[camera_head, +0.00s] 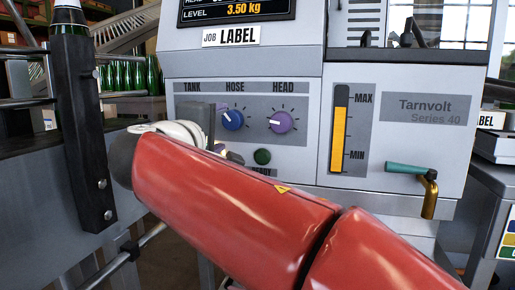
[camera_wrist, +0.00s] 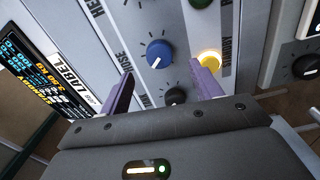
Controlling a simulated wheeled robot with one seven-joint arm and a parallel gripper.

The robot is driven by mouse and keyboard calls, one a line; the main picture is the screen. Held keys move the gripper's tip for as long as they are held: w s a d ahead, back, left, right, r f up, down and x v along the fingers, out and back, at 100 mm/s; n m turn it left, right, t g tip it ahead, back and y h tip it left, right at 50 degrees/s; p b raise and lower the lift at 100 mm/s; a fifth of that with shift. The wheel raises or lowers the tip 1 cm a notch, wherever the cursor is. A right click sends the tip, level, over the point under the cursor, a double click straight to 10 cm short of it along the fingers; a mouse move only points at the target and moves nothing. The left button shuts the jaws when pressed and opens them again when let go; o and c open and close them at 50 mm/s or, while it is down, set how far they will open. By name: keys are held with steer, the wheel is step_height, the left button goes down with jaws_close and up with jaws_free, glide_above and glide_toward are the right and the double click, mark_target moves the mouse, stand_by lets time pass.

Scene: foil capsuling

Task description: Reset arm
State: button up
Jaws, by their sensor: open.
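My gripper (camera_wrist: 164,80) is open in the wrist view, with its two purple fingers apart and nothing between them. It faces the machine's control panel. The blue HOSE knob (camera_wrist: 158,53) lies ahead between the fingertips, and a dark knob (camera_wrist: 175,97) shows nearer the gripper body. A lit yellow button (camera_wrist: 208,62) is close by the right finger in the picture; I cannot tell if they touch. In the head view my red arm reaches across to the panel's left side and hides most of the gripper. The blue knob (camera_head: 232,119) shows there beside the wrist.
The panel also has a purple HEAD knob (camera_head: 281,122), a green button (camera_head: 262,156) and a yellow level gauge (camera_head: 341,132). A teal-handled brass valve (camera_head: 428,190) sticks out at right. A dark post (camera_head: 82,120) and green bottles (camera_head: 125,75) stand at left.

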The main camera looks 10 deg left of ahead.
steer(key=s+d+f+m+g+h+p, duration=0.15)
steer(key=d+f+m+g, duration=0.35)
steer(key=d, duration=0.8)
steer(key=s+d+f+m+g+h+p, duration=0.1)
steer(key=s+d+f+m+g+p, duration=0.15)
steer(key=d+f, duration=0.8)
steer(key=s+d+f+m+g+y+p, duration=0.1)
steer(key=s+d+f+m, duration=0.3)
steer(key=s, duration=0.4)
steer(key=s+d+f+m+g+y+p, duration=0.2)
steer(key=s+d+f+m+g+y, duration=0.1)
steer(key=s+d+f, duration=0.4)
steer(key=shift+s+f+m+g, duration=0.2)
steer(key=shift+s+m+g, duration=0.25)
steer(key=shift+s+m, duration=0.3)
